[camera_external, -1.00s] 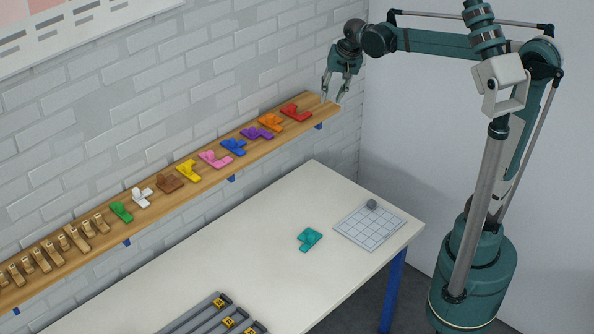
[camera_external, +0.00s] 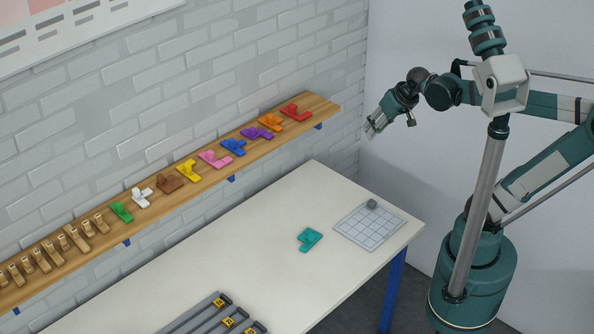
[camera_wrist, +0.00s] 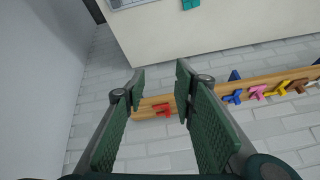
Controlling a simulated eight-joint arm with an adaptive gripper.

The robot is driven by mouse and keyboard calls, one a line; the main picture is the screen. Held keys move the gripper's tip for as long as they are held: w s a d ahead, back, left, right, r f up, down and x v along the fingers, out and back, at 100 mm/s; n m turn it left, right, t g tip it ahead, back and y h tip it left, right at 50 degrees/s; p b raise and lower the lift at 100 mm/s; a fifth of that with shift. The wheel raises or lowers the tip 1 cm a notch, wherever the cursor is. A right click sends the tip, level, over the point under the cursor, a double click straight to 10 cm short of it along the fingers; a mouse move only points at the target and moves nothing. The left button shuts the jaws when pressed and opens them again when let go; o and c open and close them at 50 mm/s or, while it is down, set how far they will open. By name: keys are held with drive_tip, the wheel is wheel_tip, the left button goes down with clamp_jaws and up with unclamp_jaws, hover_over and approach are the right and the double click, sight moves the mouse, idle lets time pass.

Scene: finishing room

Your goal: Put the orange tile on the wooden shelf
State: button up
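The orange tile (camera_external: 271,122) rests on the wooden shelf (camera_external: 326,107), between a red tile (camera_external: 295,112) at the right end and a purple tile (camera_external: 257,133). My gripper (camera_external: 372,132) is in the air to the right of the shelf's right end, clear of it. In the wrist view my gripper (camera_wrist: 158,82) has its fingers wide apart with nothing held between them. The red tile (camera_wrist: 163,110) on the shelf (camera_wrist: 146,114) shows between the fingers there. I cannot make out the orange tile in the wrist view; the right finger covers part of the shelf.
Several other coloured tiles and wooden pieces (camera_external: 67,240) line the shelf. Below is a white table (camera_external: 200,255) with a teal tile (camera_external: 309,239), a grid board (camera_external: 366,228) bearing a small grey knob, and grey bars (camera_external: 212,318). A brick wall backs the shelf.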

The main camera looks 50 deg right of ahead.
drive_tip(key=s+f+n+t, duration=0.1)
drive_tip(key=s+f+n, duration=0.1)
drive_tip(key=s+f, duration=0.3)
drive_tip(key=shift+s+d+f+n, duration=0.25)
drive_tip(key=shift+s+d+n, duration=0.1)
drive_tip(key=shift+s, duration=0.45)
